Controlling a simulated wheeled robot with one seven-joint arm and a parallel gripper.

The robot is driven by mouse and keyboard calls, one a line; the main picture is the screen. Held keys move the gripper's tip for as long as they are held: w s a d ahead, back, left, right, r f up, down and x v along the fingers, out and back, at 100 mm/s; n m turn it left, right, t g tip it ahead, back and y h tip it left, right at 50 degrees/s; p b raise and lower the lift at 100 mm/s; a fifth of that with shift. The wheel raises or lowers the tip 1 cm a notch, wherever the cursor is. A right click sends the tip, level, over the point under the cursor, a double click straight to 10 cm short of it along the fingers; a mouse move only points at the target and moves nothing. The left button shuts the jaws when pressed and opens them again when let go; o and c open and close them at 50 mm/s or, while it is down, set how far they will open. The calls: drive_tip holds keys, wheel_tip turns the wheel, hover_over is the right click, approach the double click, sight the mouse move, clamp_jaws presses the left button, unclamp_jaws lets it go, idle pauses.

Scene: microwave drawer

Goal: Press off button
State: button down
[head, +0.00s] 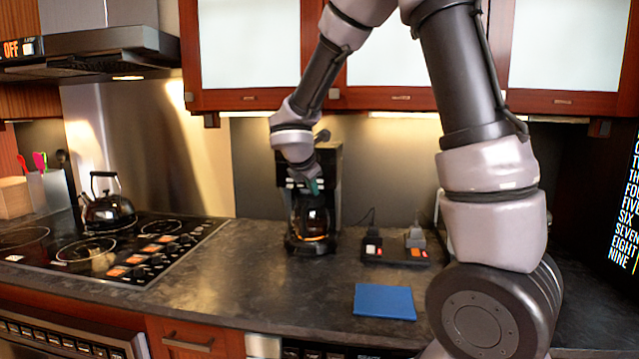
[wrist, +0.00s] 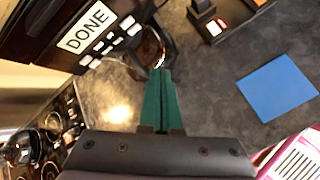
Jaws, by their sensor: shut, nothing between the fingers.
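A black coffee maker (head: 318,165) stands on the counter against the back wall, with a glass carafe (head: 313,215) in it. In the wrist view its front carries a lit panel reading DONE (wrist: 86,28) and a row of several small white buttons (wrist: 108,42); I cannot tell which, if any, is the off button. My gripper (wrist: 162,72) has green fingers that are shut with nothing between them. In the head view the gripper (head: 315,186) is at the coffee maker's front, and my arm partly hides the machine. I cannot tell whether the fingertips touch a button.
A power strip (head: 393,252) with lit switches lies right of the coffee maker. A blue mat (head: 384,302) lies near the counter's front. A cooktop (head: 110,245) with a kettle (head: 108,208) is at left. The range hood's display (head: 12,49) reads OFF. Bare counter lies before the coffee maker.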

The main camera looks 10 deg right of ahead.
drive_tip(key=w+d, duration=0.2)
drive_tip(key=w, duration=0.4)
drive_tip(key=shift+w+d, duration=0.25)
drive_tip(key=shift+d, duration=0.15)
drive_tip(key=shift+w, duration=0.1)
idle(1.6)
drive_tip(key=shift+w+d, duration=0.15)
drive_tip(key=shift+w, duration=0.15)
drive_tip(key=shift+w+d, duration=0.1)
drive_tip(key=shift+w, duration=0.15)
idle(0.7)
drive_tip(key=shift+s, duration=0.1)
drive_tip(key=shift+s+a, duration=0.25)
drive_tip(key=shift+s, duration=0.35)
drive_tip(key=s, duration=0.1)
drive_tip(key=s+a, duration=0.1)
drive_tip(key=s, duration=0.1)
drive_tip(key=s+a, duration=0.1)
drive_tip(key=shift+s, duration=0.3)
